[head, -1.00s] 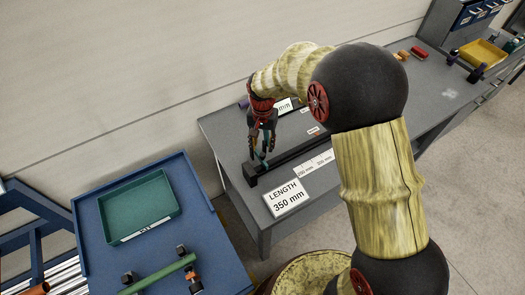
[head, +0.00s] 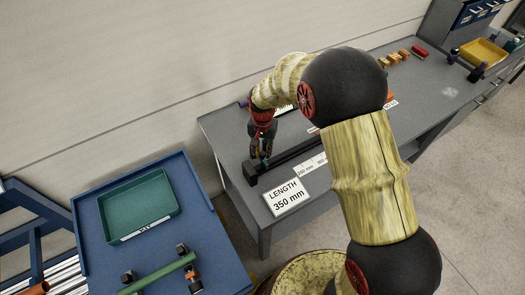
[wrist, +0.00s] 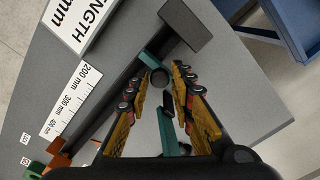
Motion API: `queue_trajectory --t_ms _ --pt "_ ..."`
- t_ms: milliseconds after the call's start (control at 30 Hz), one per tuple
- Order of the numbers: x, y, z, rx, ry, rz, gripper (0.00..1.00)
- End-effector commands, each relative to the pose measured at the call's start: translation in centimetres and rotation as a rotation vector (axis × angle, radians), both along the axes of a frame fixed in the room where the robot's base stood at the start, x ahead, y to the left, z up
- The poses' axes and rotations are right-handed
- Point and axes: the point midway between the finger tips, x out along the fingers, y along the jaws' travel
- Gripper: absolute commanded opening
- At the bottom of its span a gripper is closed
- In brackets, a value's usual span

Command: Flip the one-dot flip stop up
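A dark rail (head: 287,160) runs along the grey bench and also shows in the wrist view (wrist: 118,98). A teal flip stop (wrist: 157,60) with a round grey part sits on the rail near its end block. Its dots cannot be made out, so I cannot tell whether it is the one-dot stop. My gripper (wrist: 159,76) is open, with its fingers on either side of the stop's round part; contact cannot be told. In the head view my gripper (head: 260,160) is low over the rail's near end. Another stop, orange and green (wrist: 58,160), is farther along.
A length sign reading 350 mm (head: 286,197) and a ruler strip (wrist: 72,103) lie beside the rail. A blue cart (head: 95,238) with a green tray (head: 112,228) stands at left. Orange and red blocks (head: 419,51) and a yellow bin (head: 482,52) are farther back.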

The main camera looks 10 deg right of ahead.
Motion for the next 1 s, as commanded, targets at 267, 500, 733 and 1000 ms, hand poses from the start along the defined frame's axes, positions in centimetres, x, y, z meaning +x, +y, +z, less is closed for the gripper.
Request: queue_trajectory --t_ms 267,500,733,1000 --pt "0.00 0.01 0.01 0.000 0.000 0.000 0.06" --pt "0.01 0.02 0.02 0.000 0.000 0.000 0.00" --pt "0.02 0.03 0.03 0.001 0.000 0.000 0.00" --pt "0.04 0.13 0.11 -0.002 0.004 0.000 0.00"
